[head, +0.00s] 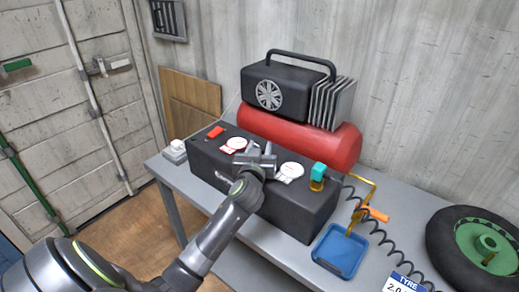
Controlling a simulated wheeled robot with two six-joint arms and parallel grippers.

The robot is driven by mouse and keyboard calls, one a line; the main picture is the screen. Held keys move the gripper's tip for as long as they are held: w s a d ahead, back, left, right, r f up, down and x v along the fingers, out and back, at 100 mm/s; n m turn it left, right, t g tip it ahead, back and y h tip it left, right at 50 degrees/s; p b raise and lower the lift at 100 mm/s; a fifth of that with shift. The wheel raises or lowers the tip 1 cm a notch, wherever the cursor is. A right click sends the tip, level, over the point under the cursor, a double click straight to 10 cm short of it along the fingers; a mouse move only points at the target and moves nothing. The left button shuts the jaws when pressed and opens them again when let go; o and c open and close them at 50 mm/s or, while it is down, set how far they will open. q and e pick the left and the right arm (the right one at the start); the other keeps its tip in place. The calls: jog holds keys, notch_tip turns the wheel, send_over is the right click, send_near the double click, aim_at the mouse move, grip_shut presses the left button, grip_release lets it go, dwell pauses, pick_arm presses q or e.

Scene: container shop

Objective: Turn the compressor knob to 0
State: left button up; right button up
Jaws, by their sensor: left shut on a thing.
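The compressor has a red tank (300,140) with a black motor unit on top, and a dark control box (285,205) in front of it on the bench. My left gripper (262,156) is over the top of the control box, between two white round gauges. It is shut on the compressor knob there, which the fingers mostly hide. The knob's pointer and setting cannot be read. The left gauge (236,144) has a red label below it; the right gauge (291,170) has a white one. My right gripper is out of view.
A red switch (215,132) and a teal-capped fitting (318,172) sit on the box. A coiled black hose, a blue tray (341,251) and a tyre with a green hub (478,245) are to the right. A grey bench edge runs in front.

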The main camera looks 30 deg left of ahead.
pick_arm(q)
jog(key=shift+r, duration=0.15)
jog(key=o, duration=1)
jog(key=shift+b+v, duration=1.2)
jog(key=shift+v, duration=7.5)
